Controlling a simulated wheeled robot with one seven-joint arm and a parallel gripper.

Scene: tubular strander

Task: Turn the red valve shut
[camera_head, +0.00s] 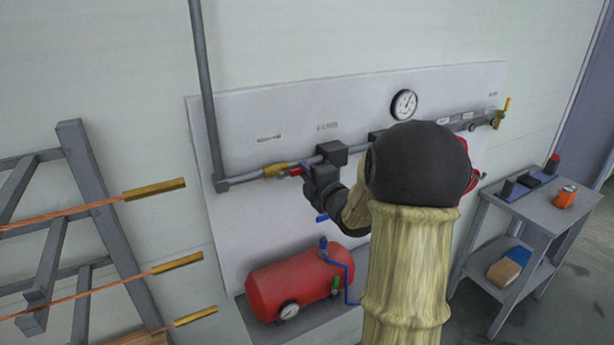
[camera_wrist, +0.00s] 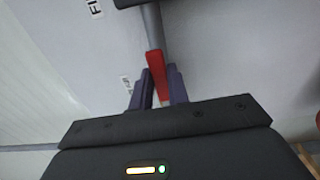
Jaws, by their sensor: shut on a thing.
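The red valve's handle (camera_head: 295,171) shows as a small red piece beside a brass valve body (camera_head: 275,171) on the grey wall pipe. In the wrist view the red handle (camera_wrist: 156,70) is a flat bar that looks roughly in line with the pipe (camera_wrist: 152,24). My gripper (camera_head: 308,175) is at the handle, in front of the panel. In the wrist view its two dark fingers (camera_wrist: 160,88) stand on either side of the handle and are shut on it. Part of the handle is hidden between the fingers, and the brass body is not seen there.
A pressure gauge (camera_head: 404,104) and a yellow-handled valve (camera_head: 503,110) are further right on the panel. A red tank (camera_head: 298,283) with a blue hose (camera_head: 346,268) sits below. A grey cart (camera_head: 535,215) stands right; a rack with copper rods (camera_head: 90,205) stands left.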

